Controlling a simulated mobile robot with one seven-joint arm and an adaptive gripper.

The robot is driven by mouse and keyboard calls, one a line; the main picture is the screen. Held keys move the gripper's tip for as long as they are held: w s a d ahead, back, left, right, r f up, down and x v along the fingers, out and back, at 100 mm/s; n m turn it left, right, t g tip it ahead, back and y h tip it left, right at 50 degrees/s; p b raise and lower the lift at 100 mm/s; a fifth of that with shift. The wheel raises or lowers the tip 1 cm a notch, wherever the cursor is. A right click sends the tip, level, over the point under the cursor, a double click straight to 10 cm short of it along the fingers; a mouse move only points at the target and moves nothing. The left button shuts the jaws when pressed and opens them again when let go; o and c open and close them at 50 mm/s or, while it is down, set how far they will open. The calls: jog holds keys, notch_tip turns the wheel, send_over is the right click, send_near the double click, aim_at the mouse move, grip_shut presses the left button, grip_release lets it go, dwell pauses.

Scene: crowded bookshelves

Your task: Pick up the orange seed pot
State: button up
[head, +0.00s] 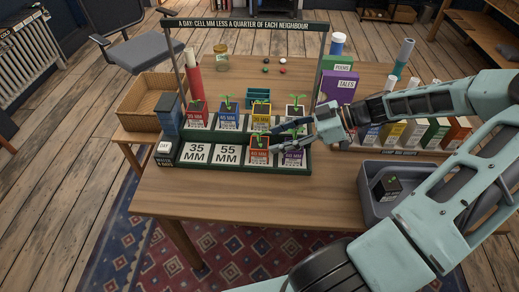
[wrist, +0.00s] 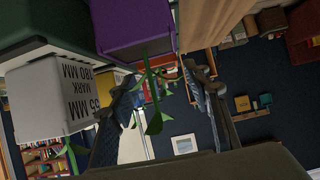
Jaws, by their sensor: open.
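An orange-red seed pot (head: 258,148) with a green seedling stands in the front row of the dark green stand, between the 55 MM card and a purple pot (head: 292,154). My gripper (head: 283,137) is above the front row, near the orange-red and purple pots, its fingers apart. In the wrist view my gripper (wrist: 163,80) is open, with seedling leaves (wrist: 155,90) between or near the fingers. The purple pot (wrist: 130,25) is at the top there, and a pale 55 MM block (wrist: 45,100) is at left. I cannot tell whether the fingers touch a pot.
The back row holds several pots, including a blue one (head: 228,116) and a yellow one (head: 262,116). A signed frame (head: 245,23) arches over the stand. A wicker basket (head: 147,100) is at left. The front table (head: 250,205) is clear.

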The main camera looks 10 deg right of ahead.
aim_at(260, 143)
jog(key=x, duration=0.5)
jog(key=shift+r, duration=0.1)
jog(key=c, duration=0.9)
